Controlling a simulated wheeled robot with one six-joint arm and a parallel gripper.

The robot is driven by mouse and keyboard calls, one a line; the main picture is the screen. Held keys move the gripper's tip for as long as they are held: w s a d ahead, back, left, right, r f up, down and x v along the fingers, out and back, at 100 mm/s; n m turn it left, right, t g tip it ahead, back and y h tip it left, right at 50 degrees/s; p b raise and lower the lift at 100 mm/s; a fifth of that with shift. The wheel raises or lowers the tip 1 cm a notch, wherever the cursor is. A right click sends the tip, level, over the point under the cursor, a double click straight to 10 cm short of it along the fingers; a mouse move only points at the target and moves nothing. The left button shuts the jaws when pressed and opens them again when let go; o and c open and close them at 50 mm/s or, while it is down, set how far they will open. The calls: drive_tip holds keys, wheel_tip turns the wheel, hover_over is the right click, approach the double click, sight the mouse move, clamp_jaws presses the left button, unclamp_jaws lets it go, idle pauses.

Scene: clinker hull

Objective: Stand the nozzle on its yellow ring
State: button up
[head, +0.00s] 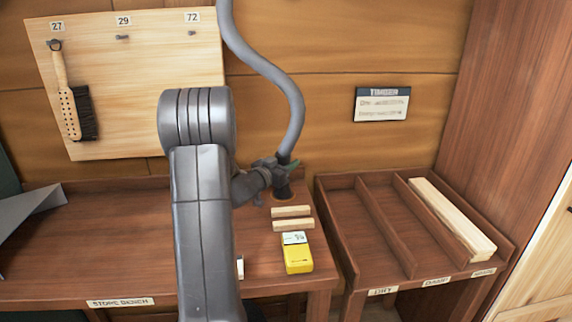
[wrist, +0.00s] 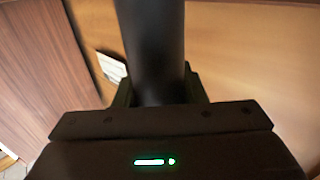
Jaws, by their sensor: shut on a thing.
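The nozzle (head: 282,189) is the dark end of a thick grey hose (head: 292,100) that hangs from above. It is roughly upright, low over the back right part of the bench (head: 130,245). My gripper (head: 286,166) is shut on the nozzle near its top, reaching in from the left. In the wrist view a dark cylinder (wrist: 152,45) runs up between the jaws (wrist: 160,92). A faint brownish rim shows around the nozzle's foot, but I cannot make out a yellow ring clearly. I cannot tell whether the nozzle touches the bench.
Two pale wood strips (head: 292,217) and a yellow meter (head: 298,258) lie in front of the nozzle. A divided timber rack (head: 345,235) with a pale plank (head: 450,215) stands at right. A pegboard (head: 130,90) with a brush (head: 70,100) hangs behind.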

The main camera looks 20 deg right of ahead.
drive_tip(key=o, duration=1.1)
drive_tip(key=shift+f, duration=0.1)
drive_tip(key=v, duration=1.2)
drive_tip(key=shift+b, duration=0.3)
